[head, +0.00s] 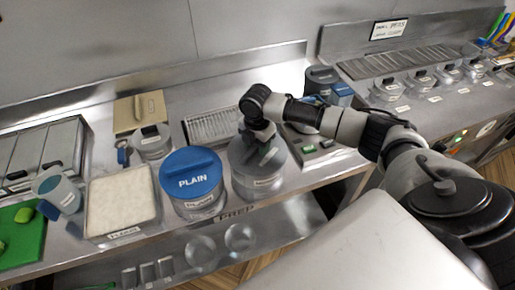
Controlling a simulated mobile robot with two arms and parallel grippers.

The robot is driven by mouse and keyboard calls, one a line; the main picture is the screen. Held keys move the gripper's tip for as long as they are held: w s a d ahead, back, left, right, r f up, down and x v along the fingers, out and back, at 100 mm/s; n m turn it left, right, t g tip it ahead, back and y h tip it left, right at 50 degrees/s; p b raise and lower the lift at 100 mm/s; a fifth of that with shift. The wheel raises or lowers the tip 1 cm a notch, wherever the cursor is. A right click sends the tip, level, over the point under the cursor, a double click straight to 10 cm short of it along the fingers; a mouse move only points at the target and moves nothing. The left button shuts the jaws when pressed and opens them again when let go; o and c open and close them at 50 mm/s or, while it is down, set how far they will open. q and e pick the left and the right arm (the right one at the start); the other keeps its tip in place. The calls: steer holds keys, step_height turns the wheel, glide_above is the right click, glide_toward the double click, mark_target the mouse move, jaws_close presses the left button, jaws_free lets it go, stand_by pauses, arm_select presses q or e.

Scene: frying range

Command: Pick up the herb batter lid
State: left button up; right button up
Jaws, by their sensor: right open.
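A round pot with a grey lid (240,158) stands on the steel counter, just right of the blue-lidded pot. Its label is too small to read, so I cannot confirm that it is the herb batter. My right gripper (266,154) is open and points down over this grey lid. The gripper hides part of the lid, and I cannot tell whether the fingers touch it or are around its handle. The blue lid (190,170) marked PLAIN sits on the neighbouring pot. My left gripper is out of view.
A white-filled tray (122,200), a mug (57,190) and a green board (22,236) lie to the left. A wire rack (210,127) is behind the pots. A button panel (317,148) is to the right. Several small lidded pots stand far right. A shelf with glassware is below.

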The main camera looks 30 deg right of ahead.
steer(key=shift+f, duration=0.2)
stand_by(0.7)
jaws_close()
